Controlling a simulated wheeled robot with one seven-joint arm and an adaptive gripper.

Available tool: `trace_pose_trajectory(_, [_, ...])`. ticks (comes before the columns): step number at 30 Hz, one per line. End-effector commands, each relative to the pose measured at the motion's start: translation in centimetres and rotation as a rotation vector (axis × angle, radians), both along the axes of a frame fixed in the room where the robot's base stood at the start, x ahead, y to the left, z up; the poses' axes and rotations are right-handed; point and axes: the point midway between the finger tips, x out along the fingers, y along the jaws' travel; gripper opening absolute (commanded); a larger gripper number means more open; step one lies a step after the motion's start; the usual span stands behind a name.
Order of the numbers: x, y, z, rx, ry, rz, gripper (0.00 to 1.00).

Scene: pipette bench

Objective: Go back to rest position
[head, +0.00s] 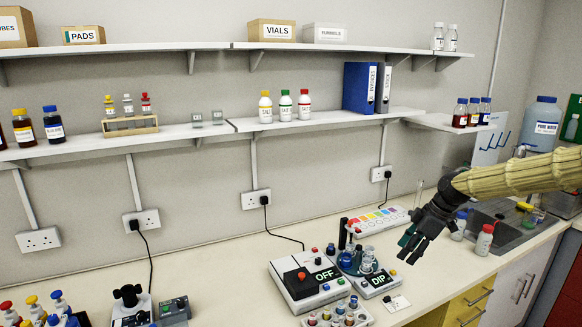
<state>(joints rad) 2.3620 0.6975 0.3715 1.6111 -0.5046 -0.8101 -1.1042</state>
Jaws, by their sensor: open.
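My gripper (411,246) is black, at the end of my arm, which reaches in from the right edge of the head view. It is open, hangs above the bench to the right of the middle and points down to the left. I see nothing between its fingers. Below and left of it stand a white device marked OFF (326,274) and a smaller device marked DIP (382,279). A round teal holder with small vessels (366,262) stands just left of my gripper. I cannot tell the exact gap between them.
A rack of colour-capped vials (338,317) stands at the bench's front edge. A red-capped bottle (484,240) and a sink (512,234) lie right of my gripper. A colour-keyed white panel (378,220) lies behind. Shelves (330,121) run above.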

Motion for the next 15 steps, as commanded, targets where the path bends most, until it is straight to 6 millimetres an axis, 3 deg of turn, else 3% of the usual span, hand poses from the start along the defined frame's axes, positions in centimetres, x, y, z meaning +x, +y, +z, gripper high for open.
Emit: trace_pose_trajectory(15, [-3.0,5.1,-9.9,0.021,0.073,-0.113,0.47])
